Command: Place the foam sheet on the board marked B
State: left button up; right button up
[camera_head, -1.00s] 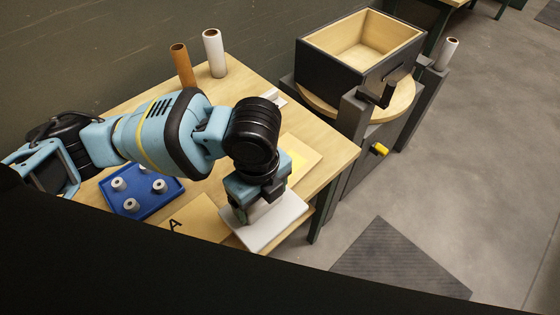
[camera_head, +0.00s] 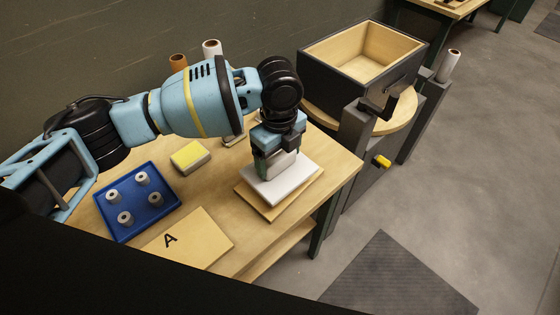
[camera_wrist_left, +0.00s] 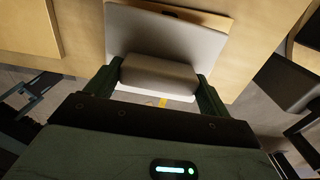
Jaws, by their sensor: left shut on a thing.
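The foam sheet (camera_head: 280,184) is a flat white slab with a grey block-like grip on top, which shows in the left wrist view (camera_wrist_left: 160,73). My left gripper (camera_head: 277,160) is shut on that grip, with a finger on either side. The sheet is over a plain wooden board (camera_head: 262,208) at the right end of the bench and covers most of it. Whether it touches the board or hovers just above cannot be told. Another wooden board marked A (camera_head: 200,240) lies bare to the left. My right gripper is not in view.
On the bench (camera_head: 225,195) are a blue tray (camera_head: 160,223) with several white rolls and a yellow-topped block (camera_head: 189,155). An orange roll (camera_head: 179,61) and a white roll (camera_head: 212,48) stand behind my arm. A dark wooden box (camera_head: 345,75) stands beyond the bench's right end.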

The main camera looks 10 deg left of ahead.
aim_at(280, 163)
pick_arm(q)
jog(key=shift+w, duration=0.3)
jog(key=shift+w+f, duration=0.15)
jog(key=shift+f, duration=1.6)
jog(key=shift+f, duration=0.15)
jog(key=o, duration=0.9)
notch_tip(280, 163, up, 12)
jog(key=shift+r+p, duration=0.15)
jog(key=shift+p, duration=0.15)
